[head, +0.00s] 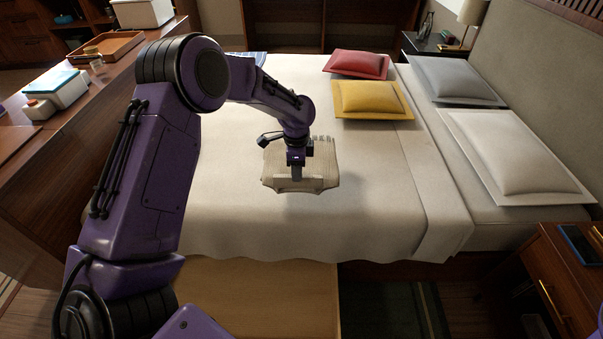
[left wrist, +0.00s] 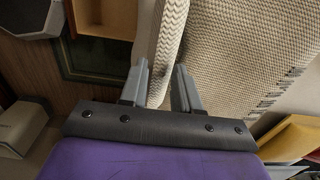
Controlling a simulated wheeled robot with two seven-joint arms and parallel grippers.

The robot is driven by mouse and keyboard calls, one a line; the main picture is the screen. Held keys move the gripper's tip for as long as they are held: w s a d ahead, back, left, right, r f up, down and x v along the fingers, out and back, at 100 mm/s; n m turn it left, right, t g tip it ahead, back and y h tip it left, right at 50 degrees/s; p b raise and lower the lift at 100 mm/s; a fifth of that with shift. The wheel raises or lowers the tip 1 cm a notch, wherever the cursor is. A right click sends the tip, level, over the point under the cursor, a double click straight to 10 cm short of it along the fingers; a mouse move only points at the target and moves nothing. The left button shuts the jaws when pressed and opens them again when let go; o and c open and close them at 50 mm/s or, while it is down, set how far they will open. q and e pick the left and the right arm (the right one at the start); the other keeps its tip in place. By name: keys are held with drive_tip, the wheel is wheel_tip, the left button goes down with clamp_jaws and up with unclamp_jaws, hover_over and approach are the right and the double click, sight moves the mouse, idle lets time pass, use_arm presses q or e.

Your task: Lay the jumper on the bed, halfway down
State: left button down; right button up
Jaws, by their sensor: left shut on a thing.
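The jumper (head: 322,172) is a folded beige knitted piece over the middle of the bed (head: 240,215), towards its near side. My left gripper (head: 297,175) points down and is shut on a fold of the jumper's near part. In the left wrist view the jumper's coarse knit (left wrist: 245,50) fills the upper right, and a fold of it runs between the fingers (left wrist: 160,88). I cannot tell whether the jumper's underside touches the cover. My right gripper is not in view.
Red (head: 358,64) and yellow (head: 370,98) cushions lie beyond the jumper, with grey (head: 455,80) and white (head: 515,155) pillows at the right. A wooden counter (head: 60,145) stands left. A nightstand (head: 570,265) stands at lower right. The cover around the jumper is clear.

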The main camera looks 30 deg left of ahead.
use_arm(q)
drive_tip(key=w+f, duration=0.1)
drive_tip(key=f, duration=0.1)
drive_tip(key=w+a+f, duration=0.1)
drive_tip(key=w+f, duration=0.2)
drive_tip(key=shift+a+f, duration=0.3)
drive_tip(key=shift+a, duration=0.05)
wheel_tip(320, 180, down, 3)
drive_tip(key=shift+r, duration=0.1)
drive_tip(key=c, duration=0.8)
unclamp_jaws()
drive_tip(key=shift+d, duration=0.1)
